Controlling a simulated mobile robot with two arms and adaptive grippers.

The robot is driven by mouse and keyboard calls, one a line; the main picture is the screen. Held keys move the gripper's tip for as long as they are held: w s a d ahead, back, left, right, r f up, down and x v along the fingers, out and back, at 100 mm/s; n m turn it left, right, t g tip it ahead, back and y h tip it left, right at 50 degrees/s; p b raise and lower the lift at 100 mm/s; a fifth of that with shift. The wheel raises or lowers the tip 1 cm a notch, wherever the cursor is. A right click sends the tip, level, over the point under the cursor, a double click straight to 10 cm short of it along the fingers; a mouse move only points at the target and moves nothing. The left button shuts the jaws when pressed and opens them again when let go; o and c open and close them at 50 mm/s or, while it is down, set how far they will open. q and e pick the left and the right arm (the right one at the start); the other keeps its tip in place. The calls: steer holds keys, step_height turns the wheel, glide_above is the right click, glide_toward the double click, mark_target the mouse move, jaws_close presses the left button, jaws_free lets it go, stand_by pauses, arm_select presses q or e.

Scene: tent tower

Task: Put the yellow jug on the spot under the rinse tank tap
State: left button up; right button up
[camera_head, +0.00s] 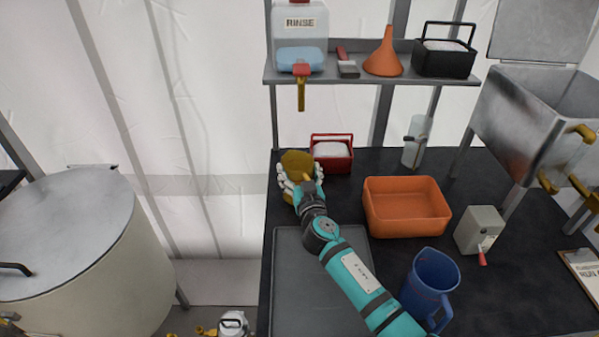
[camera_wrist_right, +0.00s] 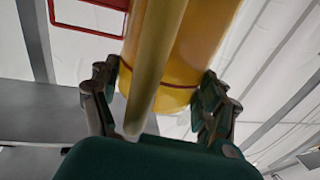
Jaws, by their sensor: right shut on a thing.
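The yellow jug (camera_head: 297,161) is at the left back edge of the dark table, below the tap in the picture. My right gripper (camera_head: 300,187) is shut on it from the near side. In the right wrist view the jug (camera_wrist_right: 200,55) stands between the fingers (camera_wrist_right: 155,90), with its handle toward the palm. The rinse tank (camera_head: 300,38) sits on the shelf above, its tap (camera_head: 301,88) hanging over the shelf's front edge. The spot under the tap is not visible. I cannot tell whether the jug touches the table. My left gripper is not in view.
A red caddy (camera_head: 332,153) stands close to the jug's right. An orange bin (camera_head: 406,206), a blue jug (camera_head: 431,283) and a grey box with a crank (camera_head: 480,231) are on the table (camera_head: 380,167). A large round drum (camera_head: 70,235) stands at left.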

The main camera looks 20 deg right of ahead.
steer(key=shift+f, duration=0.1)
steer(key=o, duration=1.1)
steer(key=shift+o, duration=0.3)
steer(key=s, duration=0.3)
steer(key=s+b, duration=0.1)
steer(key=s, duration=0.3)
steer(key=s+a, duration=0.1)
steer(key=s, duration=0.3)
steer(key=shift+b, duration=0.3)
steer(key=shift+s, duration=0.55)
steer(key=shift+r, duration=0.25)
